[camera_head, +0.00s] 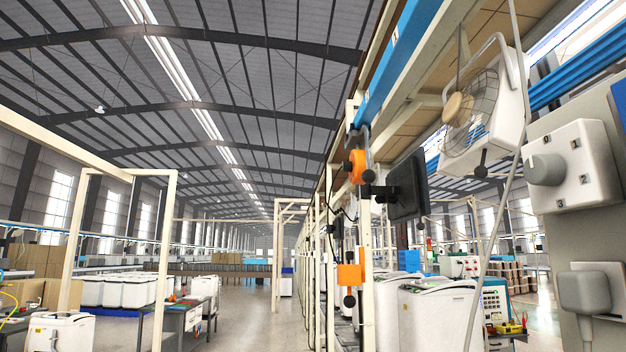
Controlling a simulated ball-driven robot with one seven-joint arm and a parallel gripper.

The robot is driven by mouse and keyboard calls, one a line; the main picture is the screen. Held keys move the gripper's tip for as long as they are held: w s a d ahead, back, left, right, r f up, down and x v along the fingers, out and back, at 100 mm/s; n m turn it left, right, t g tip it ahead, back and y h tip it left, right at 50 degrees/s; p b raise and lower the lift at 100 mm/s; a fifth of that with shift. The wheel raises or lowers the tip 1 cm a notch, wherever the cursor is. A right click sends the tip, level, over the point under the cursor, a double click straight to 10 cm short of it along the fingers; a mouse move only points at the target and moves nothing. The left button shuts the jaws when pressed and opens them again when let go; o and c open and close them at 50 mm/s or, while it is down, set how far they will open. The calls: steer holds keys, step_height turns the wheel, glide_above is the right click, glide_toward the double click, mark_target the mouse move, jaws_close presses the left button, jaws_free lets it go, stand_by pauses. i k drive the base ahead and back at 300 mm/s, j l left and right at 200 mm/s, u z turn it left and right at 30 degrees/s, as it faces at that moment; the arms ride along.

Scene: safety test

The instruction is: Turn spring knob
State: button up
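A grey round knob (545,169) sits on the front of a white box (590,165) at the right of the head view. The box has small numbered marks around the knob, including 0, 2 and 3. It is fixed to a grey upright panel (600,235). My gripper is not in the head view, so I cannot see whether it is open or shut.
Below the knob box is a grey plug (585,292) on a white plate. A caged fan (487,110) hangs left of the box, with a thin slanted pole between. A dark monitor (407,187) and orange tools (351,275) hang further left. An open aisle (258,310) runs left of centre.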

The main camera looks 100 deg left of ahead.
mark_target(347, 166)
steer(key=j+u, duration=0.2)
steer(key=u, duration=0.25)
steer(key=j+u, duration=0.2)
steer(key=u, duration=0.25)
steer(key=j+u, duration=0.2)
steer(key=u, duration=0.25)
steer(key=j+u, duration=0.2)
steer(key=u, duration=0.25)
